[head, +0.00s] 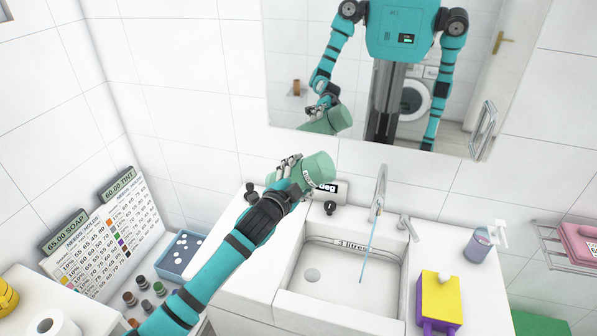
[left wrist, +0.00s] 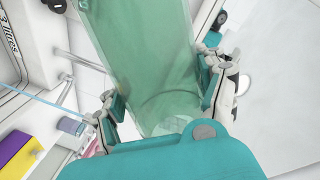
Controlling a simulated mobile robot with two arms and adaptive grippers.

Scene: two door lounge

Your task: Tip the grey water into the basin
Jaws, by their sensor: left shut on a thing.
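My left gripper (head: 288,176) is shut around a translucent green tumbler (head: 319,169), held tilted nearly on its side above the counter at the basin's back left. The tumbler also fills the middle of the left wrist view (left wrist: 145,60), with gripper fingers on both sides of it. I cannot make out grey water in it, and no stream leaves it. A thin blue stream (head: 364,255) falls from the tap (head: 380,190) into the basin. My right gripper is not directly in view.
A yellow and purple box (head: 440,297) stands right of the basin, with a soap bottle (head: 478,247) behind it. A blue tray (head: 176,262), small pots and charts are at left. A mirror (head: 300,60) hangs behind.

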